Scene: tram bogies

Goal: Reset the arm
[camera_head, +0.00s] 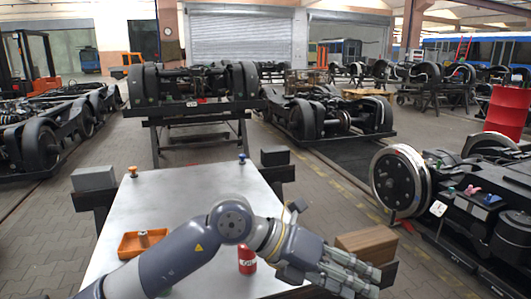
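My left arm reaches in from the bottom left and bends over the silver-grey table (195,190). My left gripper (362,277) is at the table's right side, near the bottom of the view, pointing right and down. Its fingers are seen at an angle and lie close to each other, so I cannot tell whether they are open or shut. I see no object held in it. My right gripper is not in view.
An orange tray (128,247) with a small item and a red can (247,267) stand on the table, the can partly behind my arm. Two small knobbed items stand at its far corners. A brown box (367,240) is right of the table. Bogies (195,85) surround it.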

